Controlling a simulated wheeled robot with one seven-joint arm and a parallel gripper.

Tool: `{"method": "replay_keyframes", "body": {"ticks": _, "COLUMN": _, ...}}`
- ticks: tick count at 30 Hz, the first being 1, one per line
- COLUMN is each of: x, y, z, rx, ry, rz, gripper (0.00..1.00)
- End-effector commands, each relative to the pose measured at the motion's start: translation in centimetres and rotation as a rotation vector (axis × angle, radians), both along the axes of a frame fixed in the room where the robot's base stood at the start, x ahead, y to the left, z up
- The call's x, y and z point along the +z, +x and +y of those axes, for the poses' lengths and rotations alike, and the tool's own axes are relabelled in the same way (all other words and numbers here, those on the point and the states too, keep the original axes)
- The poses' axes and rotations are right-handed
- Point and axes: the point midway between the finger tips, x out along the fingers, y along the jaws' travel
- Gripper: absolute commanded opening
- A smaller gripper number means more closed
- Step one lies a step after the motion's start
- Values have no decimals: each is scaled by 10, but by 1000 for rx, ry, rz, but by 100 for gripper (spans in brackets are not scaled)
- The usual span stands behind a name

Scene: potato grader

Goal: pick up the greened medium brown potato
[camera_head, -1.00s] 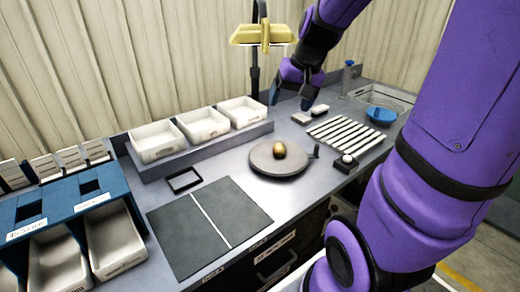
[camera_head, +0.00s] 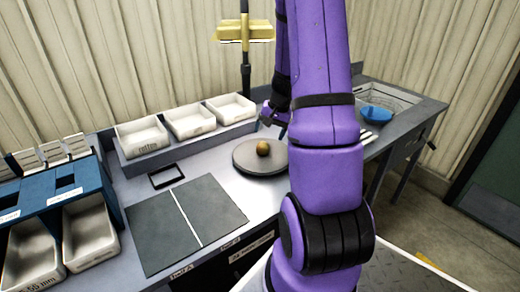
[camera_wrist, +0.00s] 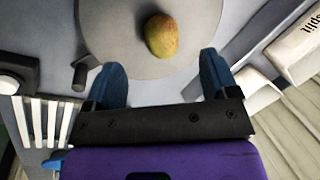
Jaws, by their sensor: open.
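The potato (camera_head: 263,147) sits on the round grey turntable (camera_head: 246,160) on the bench. In the wrist view the potato (camera_wrist: 161,35) looks yellow-brown with a greenish tint and a reddish patch, and lies on the pale disc (camera_wrist: 115,40). My gripper (camera_wrist: 162,78) is open and empty, its two blue fingers apart. The potato lies beyond the fingertips, roughly in line with the gap between them. In the head view my gripper (camera_head: 273,114) is above and behind the turntable, partly hidden by my arm.
White trays (camera_head: 190,121) stand on a raised ledge behind the turntable. A dark mat (camera_head: 158,230) and a small black frame (camera_head: 166,176) lie to the left. A crank handle (camera_wrist: 80,72) is beside the disc. White slats (camera_wrist: 45,122) lie nearby.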

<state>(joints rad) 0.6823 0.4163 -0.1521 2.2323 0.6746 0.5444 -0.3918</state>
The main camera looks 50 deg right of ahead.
Motion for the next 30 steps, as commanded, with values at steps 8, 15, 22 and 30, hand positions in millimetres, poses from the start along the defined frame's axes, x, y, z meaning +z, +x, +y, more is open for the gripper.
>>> {"method": "replay_keyframes", "body": {"ticks": 8, "x": -28, "y": 6, "z": 4, "rx": -1, "ry": 1, "rz": 1, "gripper": 80}}
{"method": "replay_keyframes", "body": {"ticks": 15, "x": -49, "y": 14, "z": 4, "rx": 0, "ry": 3, "rz": 2, "gripper": 80}}
{"method": "replay_keyframes", "body": {"ticks": 22, "x": -74, "y": 21, "z": 6, "rx": -2, "ry": 0, "rz": 0, "gripper": 80}}
{"method": "replay_keyframes", "body": {"ticks": 30, "x": -78, "y": 22, "z": 7, "rx": 1, "ry": 0, "rz": 0, "gripper": 80}}
